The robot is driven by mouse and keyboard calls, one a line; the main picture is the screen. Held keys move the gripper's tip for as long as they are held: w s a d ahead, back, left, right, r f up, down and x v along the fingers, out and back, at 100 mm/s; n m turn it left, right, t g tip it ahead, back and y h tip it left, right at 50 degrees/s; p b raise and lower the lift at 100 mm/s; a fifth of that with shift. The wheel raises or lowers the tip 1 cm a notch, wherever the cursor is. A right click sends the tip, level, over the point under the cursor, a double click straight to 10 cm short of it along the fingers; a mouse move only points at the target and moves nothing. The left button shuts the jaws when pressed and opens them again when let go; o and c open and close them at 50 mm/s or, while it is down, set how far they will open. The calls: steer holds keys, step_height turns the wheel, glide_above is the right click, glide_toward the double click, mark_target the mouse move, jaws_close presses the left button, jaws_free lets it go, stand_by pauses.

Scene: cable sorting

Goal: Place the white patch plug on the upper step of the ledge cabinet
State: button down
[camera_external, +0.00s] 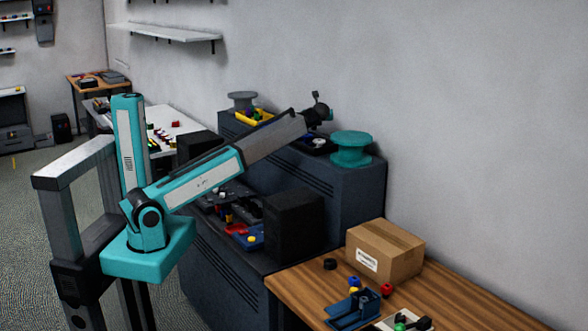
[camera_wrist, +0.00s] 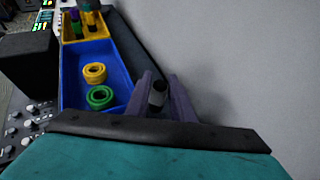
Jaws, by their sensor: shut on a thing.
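My gripper (camera_wrist: 160,94) is shut on a small plug (camera_wrist: 158,92). The plug looks grey and dark in the shade, so I cannot tell whether it is white. In the external view my gripper (camera_external: 320,110) is at the end of the raised arm, above the upper step of the dark ledge cabinet (camera_external: 352,180); the held plug is too small to make out there. In the wrist view the fingers are just right of a blue tray (camera_wrist: 86,75), with the grey wall beyond them.
The upper step bears a teal spool (camera_external: 351,148), a grey spool (camera_external: 242,99) and a yellow bin (camera_wrist: 84,25). A yellow ring (camera_wrist: 95,73) and a green ring (camera_wrist: 100,97) lie in the blue tray. A black box (camera_external: 293,222) stands on the lower step.

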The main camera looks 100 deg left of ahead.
steer(key=shift+a, duration=0.1)
steer(key=shift+w+a, duration=0.4)
steer(key=shift+a, duration=0.05)
steer(key=shift+f+p, duration=1)
steer(key=shift+f, duration=0.8)
steer(key=shift+f, duration=0.1)
steer(key=c, duration=1.5)
jaws_free()
steer(key=shift+c, duration=0.2)
steer(key=b+v, duration=0.3)
steer(key=v, duration=0.9)
